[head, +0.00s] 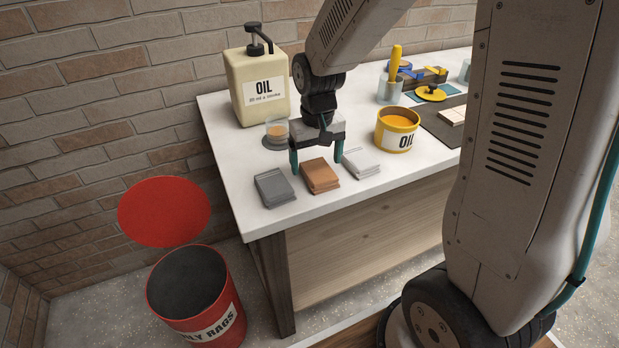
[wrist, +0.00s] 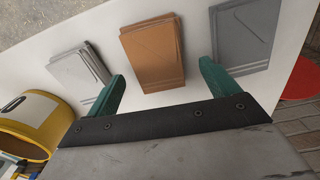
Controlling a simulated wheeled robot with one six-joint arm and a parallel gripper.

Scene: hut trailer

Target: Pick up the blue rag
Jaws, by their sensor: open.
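No clearly blue folded rag shows among the three stacks near the table's front edge. They are a grey stack (head: 275,188), an orange-brown stack (head: 320,176) and a white stack (head: 361,163). Small blue items (head: 404,72) lie at the back right, too small to tell what they are. My gripper (head: 316,160) is open and empty, fingers pointing down. In the wrist view its teal fingers (wrist: 162,72) straddle the line of the orange-brown stack (wrist: 152,52), with the white stack (wrist: 78,68) left and the grey stack (wrist: 241,38) right.
A dark mat (head: 440,125) lies beyond. A red bin (head: 195,295) stands on the floor, left of the white tabletop (head: 235,150).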

